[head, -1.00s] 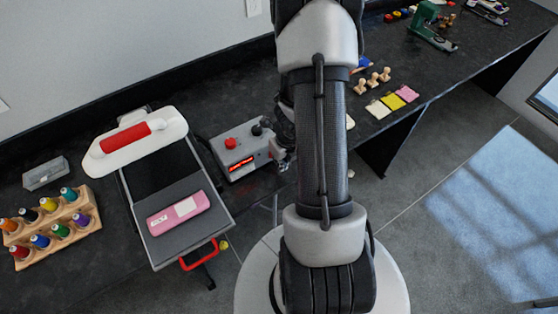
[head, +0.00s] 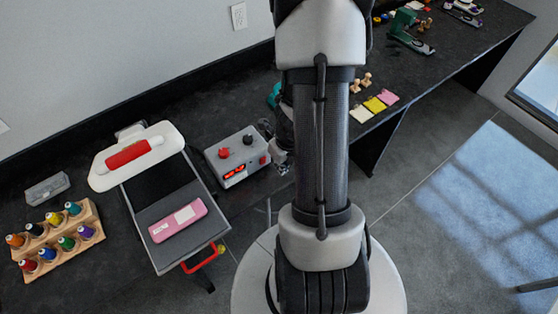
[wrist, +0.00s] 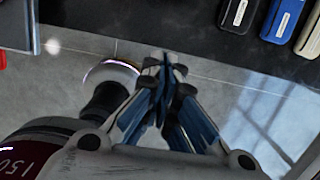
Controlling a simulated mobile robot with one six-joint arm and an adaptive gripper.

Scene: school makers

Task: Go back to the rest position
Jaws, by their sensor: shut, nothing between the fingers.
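My gripper (wrist: 165,72) is shut and empty in the wrist view, its blue-padded fingers together above the grey floor. In the head view, my arm stands upright across the middle of the picture and partly hides the gripper (head: 282,160). The gripper is just right of a grey control box (head: 236,158) with red and black knobs and a lit red display. I cannot tell the exact gap between them.
The dark bench (head: 100,270) carries a heat press (head: 182,222) with a pink item (head: 178,221) on it, a wooden spool rack (head: 58,242) and coloured pads (head: 374,105). In the wrist view, several cases (wrist: 282,20) lie along the bench edge. Floor is clear at right.

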